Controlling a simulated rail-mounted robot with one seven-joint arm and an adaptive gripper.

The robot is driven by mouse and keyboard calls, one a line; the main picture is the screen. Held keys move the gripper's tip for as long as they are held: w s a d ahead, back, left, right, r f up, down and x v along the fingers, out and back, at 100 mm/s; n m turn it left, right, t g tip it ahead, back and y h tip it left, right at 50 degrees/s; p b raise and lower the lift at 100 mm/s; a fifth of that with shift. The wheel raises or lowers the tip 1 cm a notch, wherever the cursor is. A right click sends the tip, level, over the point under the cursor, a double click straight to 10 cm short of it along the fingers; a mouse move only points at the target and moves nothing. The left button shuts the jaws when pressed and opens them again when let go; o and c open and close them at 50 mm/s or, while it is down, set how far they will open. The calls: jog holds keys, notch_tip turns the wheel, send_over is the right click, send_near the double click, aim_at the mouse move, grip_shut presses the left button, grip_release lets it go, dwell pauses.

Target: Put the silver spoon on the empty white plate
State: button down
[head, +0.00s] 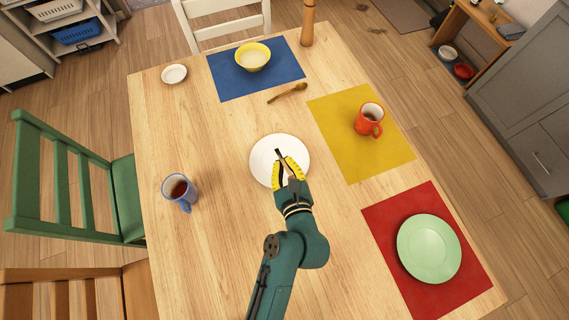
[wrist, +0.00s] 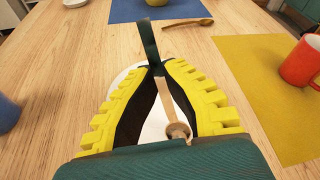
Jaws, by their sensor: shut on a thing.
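The empty white plate (head: 265,150) lies near the middle of the table. My gripper (head: 284,163) is over the plate, its yellow fingers closed at the tips on the silver spoon (wrist: 149,42). In the wrist view one end of the spoon, a dark strip, sticks out past the fingertips (wrist: 157,70). The rest shows between the fingers, with a rounded end near the palm. The plate also shows behind the fingers in the wrist view (wrist: 122,77). I cannot tell whether the spoon touches the plate.
A brown spoon (head: 288,93) lies beyond the plate. A yellow bowl (head: 252,58) is on the blue mat (head: 230,85), an orange mug (head: 368,120) on the yellow mat (head: 350,160). A blue mug (head: 178,190) stands left, a green plate (head: 428,248) front right, a small white saucer (head: 174,74) back left.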

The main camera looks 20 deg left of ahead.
jog(key=shift+f, duration=0.25)
jog(key=c, duration=1.2)
grip_release()
jog(key=shift+c, duration=0.2)
